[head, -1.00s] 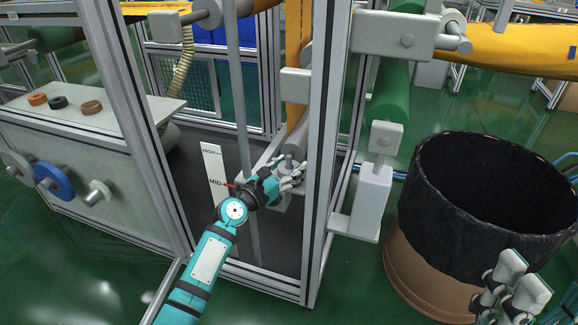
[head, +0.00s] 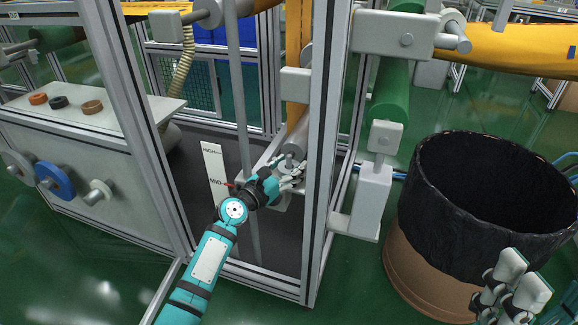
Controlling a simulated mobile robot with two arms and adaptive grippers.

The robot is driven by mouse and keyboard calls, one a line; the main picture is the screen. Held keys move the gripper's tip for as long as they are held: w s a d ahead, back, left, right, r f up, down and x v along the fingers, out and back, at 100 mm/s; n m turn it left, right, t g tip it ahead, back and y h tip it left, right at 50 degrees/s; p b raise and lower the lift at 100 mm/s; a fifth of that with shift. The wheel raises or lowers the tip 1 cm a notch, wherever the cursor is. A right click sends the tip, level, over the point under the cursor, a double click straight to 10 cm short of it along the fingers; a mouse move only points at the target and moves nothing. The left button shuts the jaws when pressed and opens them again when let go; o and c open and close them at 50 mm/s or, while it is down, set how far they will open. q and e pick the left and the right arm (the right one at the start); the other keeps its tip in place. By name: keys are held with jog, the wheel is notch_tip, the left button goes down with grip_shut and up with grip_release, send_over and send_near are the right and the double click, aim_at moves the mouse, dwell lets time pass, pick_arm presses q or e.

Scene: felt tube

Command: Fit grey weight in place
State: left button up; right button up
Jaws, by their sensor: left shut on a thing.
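My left gripper (head: 291,180) reaches between the frame posts to the grey carriage by the level scale. It is shut on a grey round piece, apparently the grey weight (head: 284,168), at the foot of a short upright grey pin (head: 290,157). The fingers hide much of it, and I cannot tell whether it is fully seated. The white scale strip (head: 216,170) reads HIGH and MID, with a red pointer near MID. My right gripper (head: 512,287) is at the lower right, away from the carriage; its fingertips look apart with nothing between them.
A blue disc (head: 54,181) and a grey disc (head: 15,165) hang on the left panel beside a grey peg (head: 98,192). Several brown and black rings (head: 59,102) lie on the ledge. Metal posts (head: 321,150) flank my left arm. A black-lined bin (head: 480,190) stands at the right.

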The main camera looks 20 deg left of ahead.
pick_arm(q)
jog(key=o, duration=1.7)
jog(key=shift+s+d+f, duration=0.1)
jog(key=shift+f, duration=0.45)
jog(key=shift+s+f, duration=0.1)
jog(key=shift+s, duration=0.1)
jog(key=r+v, duration=0.1)
jog(key=v, duration=1)
jog(key=shift+s+a, duration=0.2)
jog(key=shift+a, duration=0.05)
